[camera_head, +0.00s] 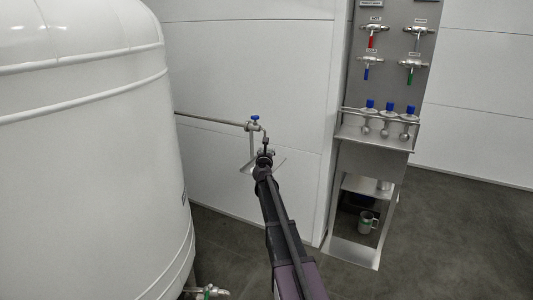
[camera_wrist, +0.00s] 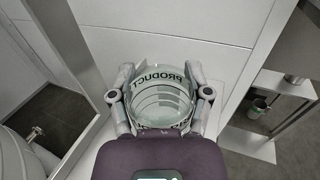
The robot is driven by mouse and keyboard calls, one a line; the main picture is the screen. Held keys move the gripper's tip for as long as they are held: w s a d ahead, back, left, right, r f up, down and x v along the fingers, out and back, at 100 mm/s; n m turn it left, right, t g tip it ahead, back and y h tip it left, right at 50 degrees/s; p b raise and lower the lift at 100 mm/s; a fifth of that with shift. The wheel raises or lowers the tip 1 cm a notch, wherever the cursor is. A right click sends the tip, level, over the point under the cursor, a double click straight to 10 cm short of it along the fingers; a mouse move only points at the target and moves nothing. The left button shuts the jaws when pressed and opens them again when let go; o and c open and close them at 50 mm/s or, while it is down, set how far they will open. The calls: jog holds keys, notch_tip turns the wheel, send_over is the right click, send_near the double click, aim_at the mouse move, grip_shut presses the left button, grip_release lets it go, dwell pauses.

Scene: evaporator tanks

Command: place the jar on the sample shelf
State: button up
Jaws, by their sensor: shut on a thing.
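A clear glass jar (camera_wrist: 160,104) with the word PRODUCT on it fills the middle of the wrist view. My gripper (camera_wrist: 160,76) is shut on it, one finger on each side. In the head view my gripper (camera_head: 264,158) is at the wall, just below a tap with a blue handle (camera_head: 254,119); the jar cannot be made out there. A small pale ledge (camera_head: 246,168) shows beside my gripper. A steel stand (camera_head: 352,160) at right has a shelf (camera_head: 357,187) under its rack. I cannot tell which of these is the sample shelf.
A large white tank (camera_head: 85,150) fills the left side. A thin pipe (camera_head: 210,120) runs along the wall to the tap. The stand's rack holds blue-capped sample vessels (camera_head: 388,118); a metal cup (camera_head: 366,222) stands low in it. Floor at right is clear.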

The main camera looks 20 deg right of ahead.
jog(key=shift+f, duration=0.15)
jog(key=o, duration=1.3)
jog(key=shift+s+a+r, duration=0.1)
jog(key=shift+r, duration=0.1)
jog(key=v, duration=1.1)
jog(key=shift+s+a, duration=0.1)
jog(key=shift+s, duration=0.2)
